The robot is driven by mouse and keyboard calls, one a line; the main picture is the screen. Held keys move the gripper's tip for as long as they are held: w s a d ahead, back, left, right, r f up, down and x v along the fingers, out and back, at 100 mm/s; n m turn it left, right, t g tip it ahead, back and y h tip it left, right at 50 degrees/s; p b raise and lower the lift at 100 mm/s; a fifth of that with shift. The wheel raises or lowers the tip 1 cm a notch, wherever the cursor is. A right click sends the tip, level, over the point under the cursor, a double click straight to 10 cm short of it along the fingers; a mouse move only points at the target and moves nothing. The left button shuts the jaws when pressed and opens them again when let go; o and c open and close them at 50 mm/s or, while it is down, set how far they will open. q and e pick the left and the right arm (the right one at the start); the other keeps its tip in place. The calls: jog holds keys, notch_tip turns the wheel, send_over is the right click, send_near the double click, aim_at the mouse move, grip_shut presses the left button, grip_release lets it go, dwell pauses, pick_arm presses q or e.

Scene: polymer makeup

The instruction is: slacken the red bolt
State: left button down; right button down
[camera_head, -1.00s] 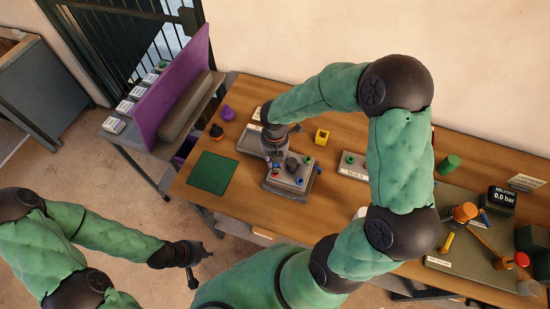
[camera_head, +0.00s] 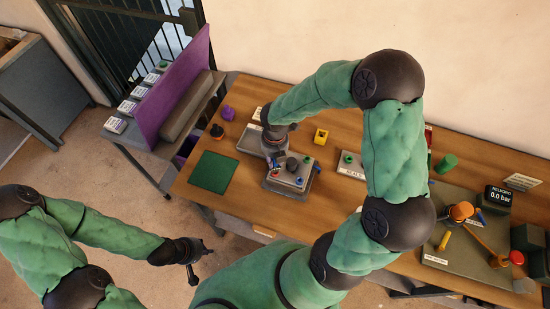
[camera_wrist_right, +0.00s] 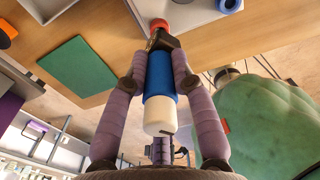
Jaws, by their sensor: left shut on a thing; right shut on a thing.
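My right gripper (camera_wrist_right: 160,85) is shut on a blue tool (camera_wrist_right: 160,72) with a cream end. The tool's dark tip reaches a red piece (camera_wrist_right: 158,23) beside the grey block (camera_wrist_right: 185,14), which looks like the red bolt. Whether the tip is seated on it is unclear. In the head view the right gripper (camera_head: 275,158) is over the left side of the grey block (camera_head: 300,176), hiding part of it. A small red spot also shows on that block. My left gripper (camera_head: 200,250) is shut on a dark thing (camera_head: 192,276), off the bench's front left.
A green mat (camera_head: 213,172) lies at the bench's left.

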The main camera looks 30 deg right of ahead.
jog(key=shift+s+a+f, duration=0.1)
jog(key=shift+s, duration=0.1)
jog(key=shift+n+p, duration=0.9)
jog(key=shift+p, duration=0.1)
jog(key=shift+n+p, duration=0.9)
jog(key=shift+p, duration=0.1)
jog(key=shift+f, duration=0.1)
jog(key=shift+n+p, duration=1)
jog(key=shift+s, duration=0.1)
